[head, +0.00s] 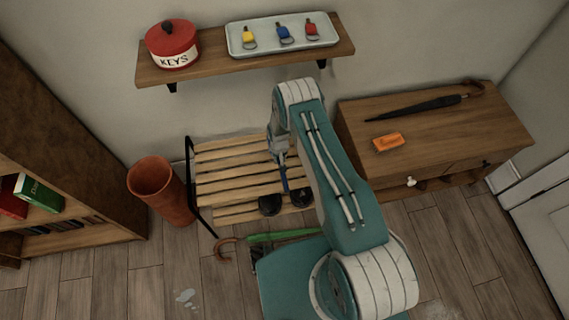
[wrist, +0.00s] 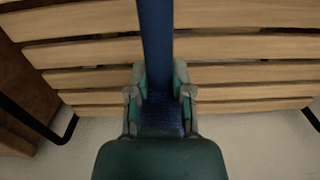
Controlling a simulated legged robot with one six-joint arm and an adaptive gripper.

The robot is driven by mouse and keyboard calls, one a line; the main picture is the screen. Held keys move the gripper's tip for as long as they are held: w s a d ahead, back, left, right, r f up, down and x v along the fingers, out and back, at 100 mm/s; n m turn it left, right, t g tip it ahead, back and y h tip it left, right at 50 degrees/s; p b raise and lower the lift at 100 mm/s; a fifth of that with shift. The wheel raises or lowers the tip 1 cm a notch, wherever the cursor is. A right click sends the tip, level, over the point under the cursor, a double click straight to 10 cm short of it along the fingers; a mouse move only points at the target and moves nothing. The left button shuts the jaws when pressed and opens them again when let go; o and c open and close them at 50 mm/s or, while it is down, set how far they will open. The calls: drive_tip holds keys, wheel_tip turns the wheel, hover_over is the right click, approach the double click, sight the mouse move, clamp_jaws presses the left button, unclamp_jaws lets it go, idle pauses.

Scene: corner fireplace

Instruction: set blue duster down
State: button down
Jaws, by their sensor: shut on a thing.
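The blue duster (wrist: 156,40) runs up the middle of the wrist view as a dark blue strip, with a fuzzy blue part low between the fingers. My gripper (wrist: 160,95) is shut on it. In the head view my gripper (head: 279,153) is over the slatted wooden bench (head: 225,177), partly hidden by my arm. A thin blue part of the duster (head: 284,181) shows below it. The slats lie behind the duster in the wrist view; I cannot tell whether it touches them.
Two dark round objects (head: 270,205) are at the bench's front. A green umbrella (head: 280,236) lies on the floor. A terracotta pot (head: 160,190) stands left of the bench. A wall shelf (head: 215,67) hangs above; a wooden cabinet (head: 435,130) stands right. The bench's left slats are clear.

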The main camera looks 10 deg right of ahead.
drive_tip(key=shift+w+d+f, duration=0.15)
drive_tip(key=shift+d+f, duration=0.2)
drive_tip(key=shift+f, duration=0.15)
drive_tip(key=shift+w+d+f, duration=0.1)
drive_tip(key=shift+d+f, duration=0.2)
drive_tip(key=shift+f, duration=0.2)
drive_tip(key=shift+w+d+f, duration=0.1)
drive_tip(key=shift+d+f, duration=0.15)
drive_tip(key=shift+f, duration=0.7)
drive_tip(key=shift+w+d+f, duration=0.1)
drive_tip(key=shift+d+f, duration=0.15)
drive_tip(key=shift+f, duration=0.7)
drive_tip(key=shift+s+a, duration=0.1)
drive_tip(key=c, duration=0.5)
unclamp_jaws()
wheel_tip(320, 180, up, 12)
